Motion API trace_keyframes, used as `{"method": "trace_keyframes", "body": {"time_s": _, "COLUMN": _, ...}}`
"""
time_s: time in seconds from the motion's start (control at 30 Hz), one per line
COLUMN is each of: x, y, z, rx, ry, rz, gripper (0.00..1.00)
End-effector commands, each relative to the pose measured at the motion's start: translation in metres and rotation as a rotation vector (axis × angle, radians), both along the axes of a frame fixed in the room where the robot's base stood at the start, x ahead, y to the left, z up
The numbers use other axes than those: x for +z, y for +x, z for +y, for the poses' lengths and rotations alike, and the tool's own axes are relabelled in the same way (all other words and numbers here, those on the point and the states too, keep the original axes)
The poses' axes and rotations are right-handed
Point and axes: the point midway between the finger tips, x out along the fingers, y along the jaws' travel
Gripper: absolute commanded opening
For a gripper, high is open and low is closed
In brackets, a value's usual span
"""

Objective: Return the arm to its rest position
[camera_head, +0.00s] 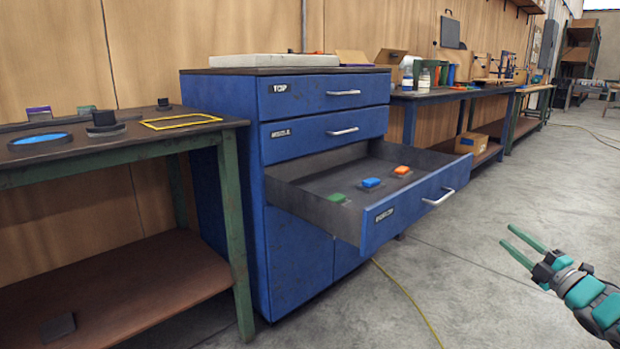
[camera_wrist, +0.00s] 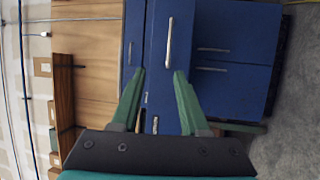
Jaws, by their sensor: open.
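My gripper (camera_head: 519,247) is at the lower right of the head view, held in the air over the floor. Its two green fingers are apart with nothing between them. It is to the right of the open drawer and does not touch it. In the wrist view my gripper (camera_wrist: 160,85) shows the same two fingers spread and empty. Beyond them is the blue cabinet (camera_wrist: 237,28), seen turned on its side, with a silver drawer handle (camera_wrist: 169,42).
The blue cabinet (camera_head: 222,140) has its bottom drawer (camera_head: 400,212) pulled out, holding a green (camera_head: 337,197), a blue (camera_head: 371,183) and an orange item (camera_head: 402,170). A green-legged table (camera_head: 90,150) stands left. A yellow cable (camera_head: 408,295) lies on the floor. The floor (camera_head: 520,175) behind my gripper is clear.

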Motion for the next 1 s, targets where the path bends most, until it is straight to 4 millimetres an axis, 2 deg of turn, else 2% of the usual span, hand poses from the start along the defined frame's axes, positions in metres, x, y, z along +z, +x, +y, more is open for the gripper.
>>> {"method": "trace_keyframes", "body": {"time_s": 0.37, "x": 0.013, "y": 0.028, "z": 0.005, "rx": -0.115, "ry": 0.037, "rz": 0.110, "gripper": 0.45}}
{"method": "trace_keyframes", "body": {"time_s": 0.7, "x": 0.030, "y": 0.047, "z": 0.014, "rx": -0.328, "ry": 0.145, "rz": 0.298, "gripper": 0.45}}
{"method": "trace_keyframes", "body": {"time_s": 0.87, "x": 0.034, "y": 0.038, "z": 0.029, "rx": -0.503, "ry": 0.272, "rz": 0.452, "gripper": 0.45}}
{"method": "trace_keyframes", "body": {"time_s": 1.0, "x": 0.026, "y": 0.008, "z": 0.051, "rx": -0.661, "ry": 0.410, "rz": 0.605, "gripper": 0.45}}
